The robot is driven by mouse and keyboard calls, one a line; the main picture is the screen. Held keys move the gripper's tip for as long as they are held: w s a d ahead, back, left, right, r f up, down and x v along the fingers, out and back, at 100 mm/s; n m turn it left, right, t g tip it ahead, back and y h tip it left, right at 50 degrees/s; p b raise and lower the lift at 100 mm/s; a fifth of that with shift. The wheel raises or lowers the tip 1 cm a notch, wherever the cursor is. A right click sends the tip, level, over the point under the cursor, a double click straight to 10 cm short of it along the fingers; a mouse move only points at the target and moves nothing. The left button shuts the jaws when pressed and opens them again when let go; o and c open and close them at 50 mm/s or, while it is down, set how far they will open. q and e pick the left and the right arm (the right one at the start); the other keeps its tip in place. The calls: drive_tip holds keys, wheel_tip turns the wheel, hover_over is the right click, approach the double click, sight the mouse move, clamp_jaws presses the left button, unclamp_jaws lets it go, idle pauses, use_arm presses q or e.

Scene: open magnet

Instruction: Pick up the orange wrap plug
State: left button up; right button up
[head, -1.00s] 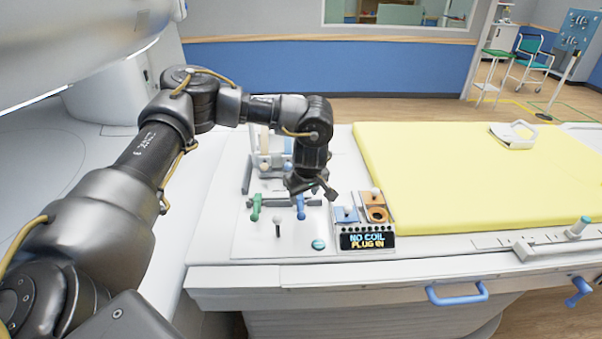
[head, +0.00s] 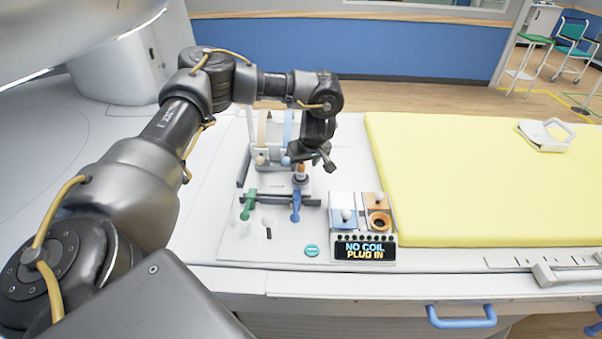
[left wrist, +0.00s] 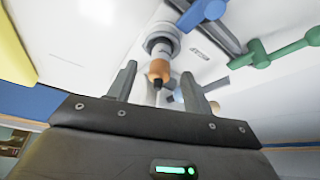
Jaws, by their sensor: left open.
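The orange wrap plug (head: 299,169) stands in a grey round holder on the white panel, just below my left gripper in the head view. My left gripper (head: 313,160) is open, with its fingers pointing down. In the left wrist view the orange plug (left wrist: 159,70), with a dark tip, lies in line with the gap between the two fingers of the left gripper (left wrist: 159,88). I see no finger touching it. Its far end sits in the round grey holder (left wrist: 163,38). My right gripper is not in view.
A green lever (head: 249,204) and a blue lever (head: 296,204) stand in front of the plug. A display box (head: 365,250) reading "NO COIL PLUG IN" has blue and orange sockets behind it. A yellow mattress (head: 450,180) lies to the right.

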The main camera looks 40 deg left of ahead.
sight(302, 164)
use_arm(q)
drive_tip(key=shift+w+a+f, duration=0.1)
drive_tip(key=shift+w+f, duration=0.05)
drive_tip(key=shift+f, duration=0.25)
drive_tip(key=shift+a+f, duration=0.15)
drive_tip(key=shift+f, duration=0.15)
drive_tip(key=a+f, duration=0.1)
drive_tip(key=w+a+f+p, duration=0.1)
drive_tip(key=shift+f, duration=0.4)
drive_tip(key=shift+a+f, duration=0.15)
drive_tip(key=shift+f, duration=0.25)
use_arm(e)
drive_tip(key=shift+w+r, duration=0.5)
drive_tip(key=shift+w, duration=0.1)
use_arm(q)
drive_tip(key=shift+r, duration=0.1)
clamp_jaws()
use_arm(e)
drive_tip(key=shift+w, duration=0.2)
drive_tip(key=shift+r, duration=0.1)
